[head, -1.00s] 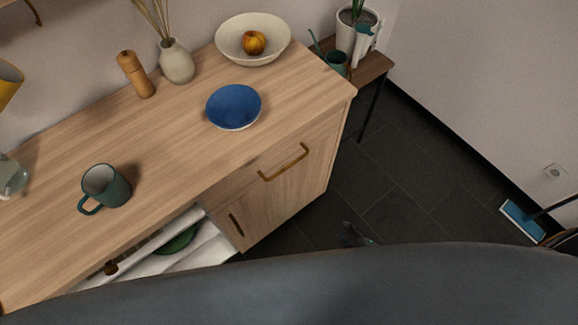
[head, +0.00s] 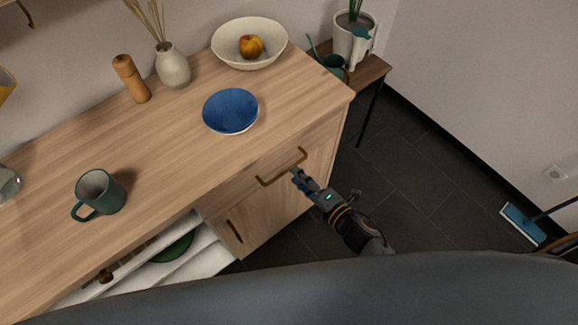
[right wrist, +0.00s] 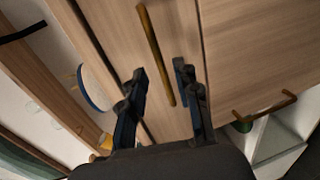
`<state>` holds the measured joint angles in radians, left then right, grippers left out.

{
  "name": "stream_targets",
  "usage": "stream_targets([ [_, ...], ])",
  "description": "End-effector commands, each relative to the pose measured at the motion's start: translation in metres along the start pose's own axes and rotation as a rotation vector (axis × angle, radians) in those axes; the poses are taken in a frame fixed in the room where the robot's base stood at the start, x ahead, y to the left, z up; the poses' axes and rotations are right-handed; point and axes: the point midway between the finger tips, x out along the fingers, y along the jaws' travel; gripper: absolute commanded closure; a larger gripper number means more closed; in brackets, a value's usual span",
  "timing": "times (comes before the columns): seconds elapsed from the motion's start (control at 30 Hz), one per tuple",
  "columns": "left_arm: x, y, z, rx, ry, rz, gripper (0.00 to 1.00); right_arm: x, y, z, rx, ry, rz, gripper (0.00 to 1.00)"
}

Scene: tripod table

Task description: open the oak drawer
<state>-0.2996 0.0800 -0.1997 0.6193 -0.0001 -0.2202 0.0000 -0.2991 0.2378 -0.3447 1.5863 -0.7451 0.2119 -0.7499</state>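The oak drawer (head: 240,185) is in the upper part of the wooden cabinet, below the worktop, and looks shut. Its long brass handle (head: 282,168) runs along its front. My right gripper (head: 298,176) is at the right part of this handle, just in front of the drawer. In the right wrist view, my right gripper (right wrist: 160,78) has its two dark fingers apart, with the handle (right wrist: 152,45) running between them in the picture. I cannot tell whether the fingers touch it. My left gripper is not in view.
A cupboard door with a dark handle (head: 235,231) lies below the drawer. On the worktop are a blue bowl (head: 230,110), a teal mug (head: 100,191), a pepper mill (head: 131,79), a vase (head: 173,66) and a white bowl with an apple (head: 251,47).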

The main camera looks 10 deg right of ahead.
Motion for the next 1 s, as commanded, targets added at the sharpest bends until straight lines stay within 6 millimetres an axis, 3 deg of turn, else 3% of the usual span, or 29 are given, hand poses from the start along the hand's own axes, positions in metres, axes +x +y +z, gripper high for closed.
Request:
stream_targets([
  [0.1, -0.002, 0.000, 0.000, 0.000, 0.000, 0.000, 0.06, 0.023, 0.002, 0.000, 0.000, -0.001, 0.002, 0.68],
  [0.3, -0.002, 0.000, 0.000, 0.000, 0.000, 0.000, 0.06, 0.044, 0.000, 0.000, 0.001, -0.001, 0.000, 0.68],
  [0.67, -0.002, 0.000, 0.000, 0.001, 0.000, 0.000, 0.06, 0.048, -0.001, 0.000, 0.001, 0.000, -0.001, 0.68],
  [0.83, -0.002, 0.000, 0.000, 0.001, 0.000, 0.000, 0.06, 0.048, -0.001, 0.000, 0.001, -0.001, -0.001, 1.00],
  [1.0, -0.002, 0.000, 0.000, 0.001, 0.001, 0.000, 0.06, 0.048, -0.001, 0.000, 0.001, -0.001, -0.001, 1.00],
])
